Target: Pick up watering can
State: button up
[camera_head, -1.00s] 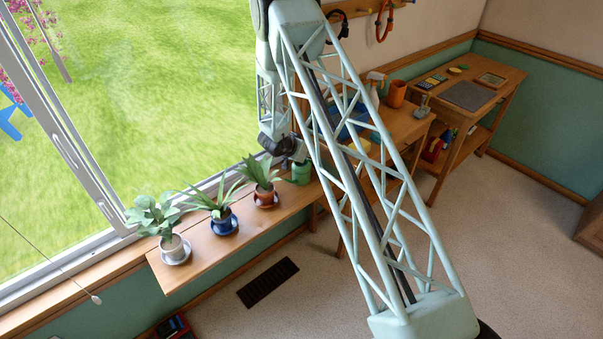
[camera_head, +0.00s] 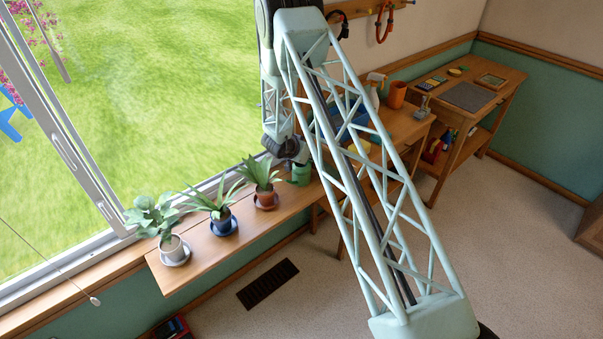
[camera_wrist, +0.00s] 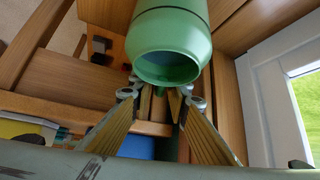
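The green watering can (camera_head: 301,174) stands at the far end of the wooden plant shelf, partly behind my wrist in the head view. In the wrist view, the watering can (camera_wrist: 170,35) shows its round, open green rim large at top centre. My gripper (camera_wrist: 160,95) has its two fingers spread apart, one on each side just below the rim. A small green part of the can shows between the fingertips. I cannot tell whether either finger touches it. In the head view, my gripper is mostly hidden at the wrist, right by the can.
Three potted plants on saucers, white (camera_head: 173,247), blue (camera_head: 223,222) and terracotta (camera_head: 266,197), line the shelf (camera_head: 205,255) beside the window. A workbench (camera_head: 405,127) with a spray bottle (camera_head: 375,82) and an orange pot (camera_head: 397,95) stands to the right. The carpet is mostly clear.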

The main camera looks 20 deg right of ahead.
grip_shut()
jog(key=shift+r, duration=0.2)
jog(key=shift+r+p, duration=0.4)
jog(key=shift+r, duration=0.5)
jog(key=shift+r+p, duration=0.3)
jog(key=shift+r, duration=0.6)
jog(key=p, duration=0.1)
send_near(299, 174)
jog(key=d+f, duration=0.1)
jog(key=d, duration=0.2)
jog(key=shift+s+d+f, duration=0.1)
jog(key=shift+s+d, duration=0.15)
